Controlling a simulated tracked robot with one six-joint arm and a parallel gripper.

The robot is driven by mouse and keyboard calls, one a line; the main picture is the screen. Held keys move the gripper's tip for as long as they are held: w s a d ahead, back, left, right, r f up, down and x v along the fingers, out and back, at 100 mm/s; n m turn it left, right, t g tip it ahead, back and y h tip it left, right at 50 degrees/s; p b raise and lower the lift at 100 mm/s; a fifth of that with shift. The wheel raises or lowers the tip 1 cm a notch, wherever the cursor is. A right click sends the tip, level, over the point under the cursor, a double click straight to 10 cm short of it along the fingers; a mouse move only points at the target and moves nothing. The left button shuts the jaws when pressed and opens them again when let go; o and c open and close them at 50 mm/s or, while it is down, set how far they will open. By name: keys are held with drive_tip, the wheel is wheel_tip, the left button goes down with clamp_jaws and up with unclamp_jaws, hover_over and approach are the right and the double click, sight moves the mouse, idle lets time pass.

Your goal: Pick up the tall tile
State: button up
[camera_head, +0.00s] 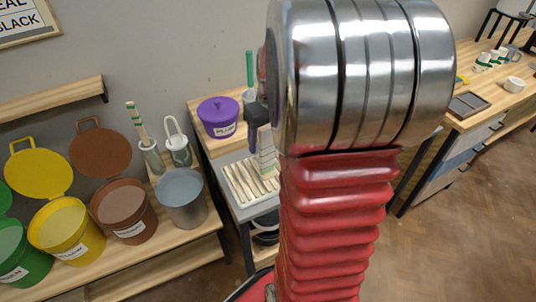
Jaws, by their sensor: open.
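A pale tall tile (268,158) with a greenish band stands upright at the slatted rack (238,187) on the small bench in the middle. My large arm links cover its right side. My gripper (262,143) is open, pointing down at the tile's upper part. One dark finger shows just left of the tile; the other is hidden behind my arm. I cannot tell whether the finger touches the tile.
A purple lidded tub (219,118) stands close left of my gripper. A grey bucket (183,200), a brown bucket (124,212) and a yellow bucket (68,232) line the left bench. A right-hand table (450,135) holds a tray (468,104) and cups. The wooden floor is clear at lower right.

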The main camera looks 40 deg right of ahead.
clamp_jaws()
idle(0.8)
